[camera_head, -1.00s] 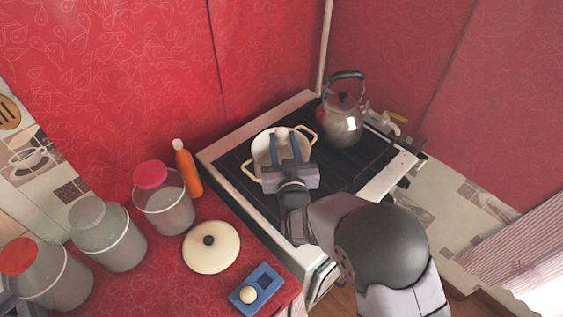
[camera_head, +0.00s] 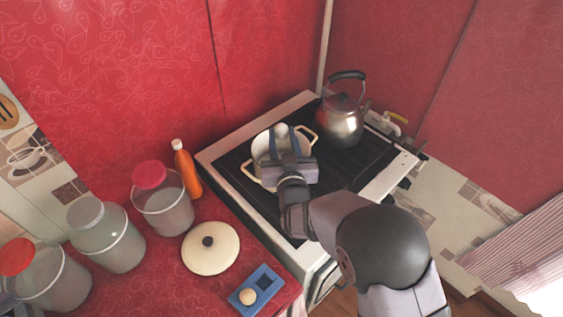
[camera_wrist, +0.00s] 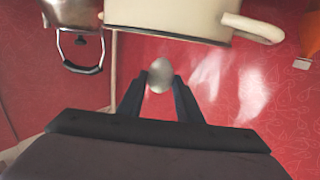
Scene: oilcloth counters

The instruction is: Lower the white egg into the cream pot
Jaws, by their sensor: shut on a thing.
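My gripper (camera_head: 282,135) is shut on the white egg (camera_wrist: 159,75), which sits between the two fingertips. In the head view the fingers reach across the cream pot (camera_head: 253,158), and the egg shows small near the pot's far rim. The pot stands on the stove, uncovered, with a handle on each side. In the wrist view, which is upside down, the pot (camera_wrist: 170,16) lies at the top edge and the egg appears clear of its rim, on the upper side. The inside of the pot is mostly hidden by my gripper.
A steel kettle (camera_head: 342,122) stands right of the pot on the stove (camera_head: 375,155). The pot's lid (camera_head: 211,250), a blue tray (camera_head: 268,276) with another egg (camera_head: 248,296), an orange bottle (camera_head: 187,170) and several jars are on the red counter at left.

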